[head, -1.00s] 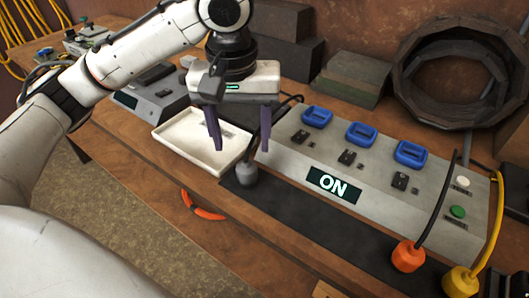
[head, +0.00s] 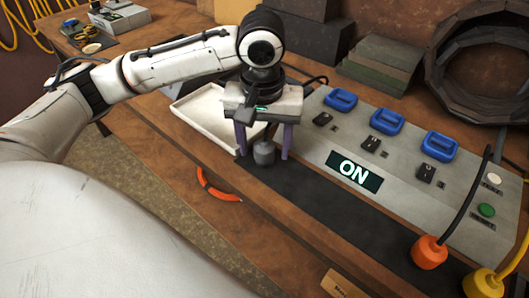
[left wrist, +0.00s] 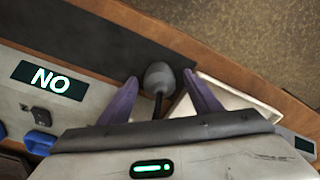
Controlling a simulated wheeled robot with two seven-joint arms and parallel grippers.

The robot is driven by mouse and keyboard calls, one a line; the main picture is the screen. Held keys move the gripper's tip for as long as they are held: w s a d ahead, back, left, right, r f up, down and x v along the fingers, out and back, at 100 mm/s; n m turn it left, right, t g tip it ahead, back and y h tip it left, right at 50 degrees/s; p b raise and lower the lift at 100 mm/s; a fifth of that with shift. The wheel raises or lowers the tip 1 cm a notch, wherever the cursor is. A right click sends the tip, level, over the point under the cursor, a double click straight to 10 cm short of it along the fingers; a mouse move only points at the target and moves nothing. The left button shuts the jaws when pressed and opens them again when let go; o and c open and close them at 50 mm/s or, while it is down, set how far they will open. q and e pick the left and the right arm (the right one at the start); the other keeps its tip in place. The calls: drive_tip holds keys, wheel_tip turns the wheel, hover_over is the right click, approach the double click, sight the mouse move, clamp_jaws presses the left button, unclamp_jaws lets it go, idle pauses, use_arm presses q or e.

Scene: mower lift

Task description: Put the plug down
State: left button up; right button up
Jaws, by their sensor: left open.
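The grey plug (head: 264,153) stands on the black mat (head: 315,195), close to the control panel's left end. Its dark cable runs up behind my gripper. My left gripper (head: 263,156) is open, pointing down, with its purple fingers on either side of the plug. In the left wrist view the plug (left wrist: 158,76) shows between the two spread fingertips (left wrist: 160,78), with gaps on both sides. My right gripper is not in view.
The control panel (head: 315,130) has an "ON" display (head: 354,170) and blue sockets. A white tray (head: 190,113) is behind and left of my gripper. Orange (head: 429,252) and yellow (head: 483,284) plugs stand at the right. An orange-handled tool (head: 215,190) lies in front.

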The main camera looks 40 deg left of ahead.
use_arm(q)
drive_tip(key=shift+r, duration=0.15)
drive_tip(key=c, duration=1.3)
